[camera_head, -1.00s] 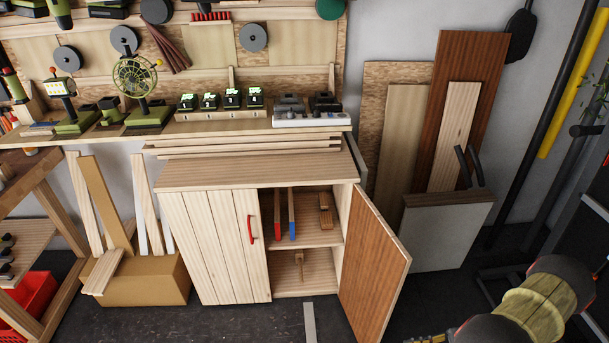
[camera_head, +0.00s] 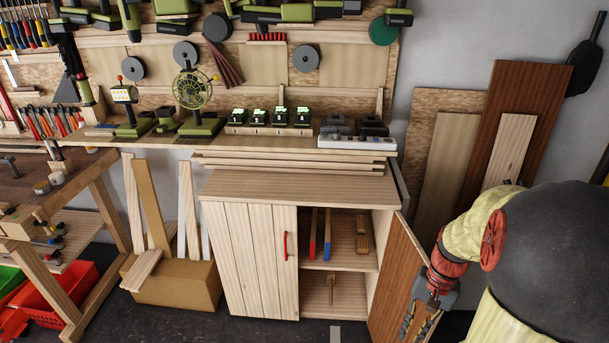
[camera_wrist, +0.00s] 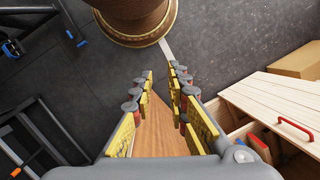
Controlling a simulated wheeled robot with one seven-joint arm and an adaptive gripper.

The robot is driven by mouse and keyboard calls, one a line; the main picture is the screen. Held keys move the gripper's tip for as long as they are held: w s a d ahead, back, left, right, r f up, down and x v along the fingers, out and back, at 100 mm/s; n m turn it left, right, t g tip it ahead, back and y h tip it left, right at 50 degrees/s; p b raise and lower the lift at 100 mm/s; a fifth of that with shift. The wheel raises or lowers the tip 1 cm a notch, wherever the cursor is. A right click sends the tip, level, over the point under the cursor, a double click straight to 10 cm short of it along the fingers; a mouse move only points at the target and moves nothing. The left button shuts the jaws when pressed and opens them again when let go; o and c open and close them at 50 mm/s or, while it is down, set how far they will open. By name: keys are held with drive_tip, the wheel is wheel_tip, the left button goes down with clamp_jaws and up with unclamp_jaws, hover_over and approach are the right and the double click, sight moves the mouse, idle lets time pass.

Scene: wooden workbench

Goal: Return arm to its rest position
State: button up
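My arm (camera_head: 520,235) comes in from the right in the head view and hangs down in front of the cabinet's open door. The brown door panel (camera_wrist: 155,135) shows in the gap between the fingers. I cannot tell whether the gripper touches the door.
The cabinet (camera_head: 250,260) has its right door (camera_head: 396,275) open and its left door shut. Boards (camera_head: 525,110) lean on the wall behind my arm. A box of wood offcuts (camera_head: 180,285) stands left. A round brown object (camera_wrist: 135,22) stands on the dark floor in the wrist view.

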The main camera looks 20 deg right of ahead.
drive_tip(key=w+a+r+n+t+h, duration=0.1)
drive_tip(key=a+r+n+t, duration=0.2)
drive_tip(key=a+r, duration=0.6)
drive_tip(key=w+a+r+n+t+h, duration=0.1)
drive_tip(key=a+r+n+t, duration=0.2)
drive_tip(key=a+r+n, duration=0.5)
drive_tip(key=a+r, duration=0.2)
drive_tip(key=a, duration=0.5)
drive_tip(key=shift+w+r+h+p, duration=0.15)
drive_tip(key=shift+w+h+p, duration=0.15)
drive_tip(key=shift+h, duration=0.1)
